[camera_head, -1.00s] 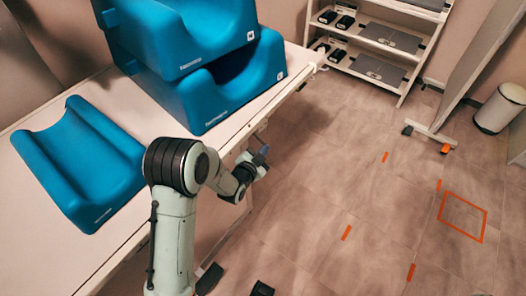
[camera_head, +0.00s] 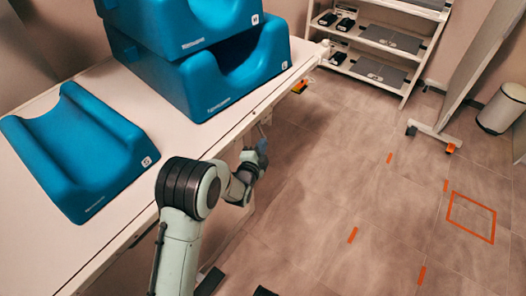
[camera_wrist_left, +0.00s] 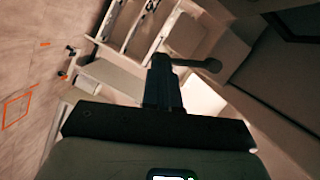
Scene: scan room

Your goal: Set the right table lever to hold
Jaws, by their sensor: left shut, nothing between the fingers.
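My left gripper (camera_head: 262,148) is low beside the right long edge of the white table (camera_head: 110,253), with its fingers over the floor side. In the left wrist view its dark fingers (camera_wrist_left: 162,80) are together and empty. A grey rod with a rounded end, which looks like the table lever (camera_wrist_left: 208,65), shows just right of the fingertips. I cannot tell whether they touch, nor which setting it is at. In the head view the lever is not clearly seen. My right gripper is not in view.
Blue padded supports stand stacked (camera_head: 215,75) on the table, and another blue support (camera_head: 75,150) lies nearer. A white shelf unit (camera_head: 385,45), a wheeled screen (camera_head: 480,60) and a bin (camera_head: 500,108) stand beyond. The floor right of the table is mostly clear.

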